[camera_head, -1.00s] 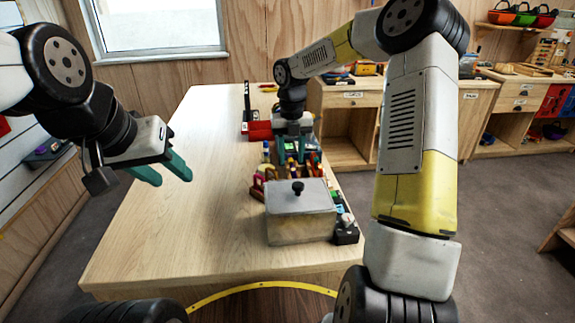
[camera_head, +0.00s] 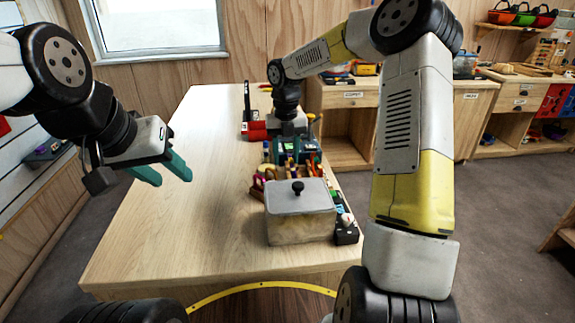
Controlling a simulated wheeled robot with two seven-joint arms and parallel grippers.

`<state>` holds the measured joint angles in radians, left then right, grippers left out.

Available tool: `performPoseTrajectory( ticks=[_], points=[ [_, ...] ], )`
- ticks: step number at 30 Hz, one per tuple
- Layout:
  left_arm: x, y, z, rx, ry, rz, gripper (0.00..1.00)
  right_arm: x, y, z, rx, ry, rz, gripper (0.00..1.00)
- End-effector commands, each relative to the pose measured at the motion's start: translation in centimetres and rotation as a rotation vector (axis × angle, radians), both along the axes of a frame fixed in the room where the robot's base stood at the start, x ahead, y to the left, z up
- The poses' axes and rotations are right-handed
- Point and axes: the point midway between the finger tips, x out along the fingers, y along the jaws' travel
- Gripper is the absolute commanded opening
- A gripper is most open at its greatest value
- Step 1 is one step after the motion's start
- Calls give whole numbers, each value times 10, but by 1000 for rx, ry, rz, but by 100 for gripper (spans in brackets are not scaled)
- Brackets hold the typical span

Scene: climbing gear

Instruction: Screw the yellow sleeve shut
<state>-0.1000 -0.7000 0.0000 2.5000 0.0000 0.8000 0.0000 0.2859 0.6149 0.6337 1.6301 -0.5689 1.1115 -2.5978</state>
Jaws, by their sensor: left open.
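My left gripper (camera_head: 170,179) is open and empty, with teal fingers, above the left part of the wooden table (camera_head: 165,225). My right gripper (camera_head: 288,153) is over the cluster of small gear at the table's right side. Its teal fingertips are small and partly lost among the items, so I cannot tell whether they hold anything. I cannot pick out the yellow sleeve; it is too small or hidden among the coloured items.
A grey lidded box (camera_head: 301,215) with a black knob stands at the near right of the table, in front of the coloured gear. A red object (camera_head: 257,131) lies behind, left of my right gripper. The table's left and middle are clear.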

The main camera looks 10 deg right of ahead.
Motion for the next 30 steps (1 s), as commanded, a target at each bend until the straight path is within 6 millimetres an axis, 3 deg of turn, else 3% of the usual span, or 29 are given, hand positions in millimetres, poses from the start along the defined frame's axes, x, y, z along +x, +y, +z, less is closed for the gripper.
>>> performPoseTrajectory(
  ticks=[24,30],
  points=[
    [0,0,0,0,0,0,42,0,1,-24,2,0,2,40],
    [0,0,0,0,0,0,42,0,-7,-24,1,0,0,40]
  ],
)
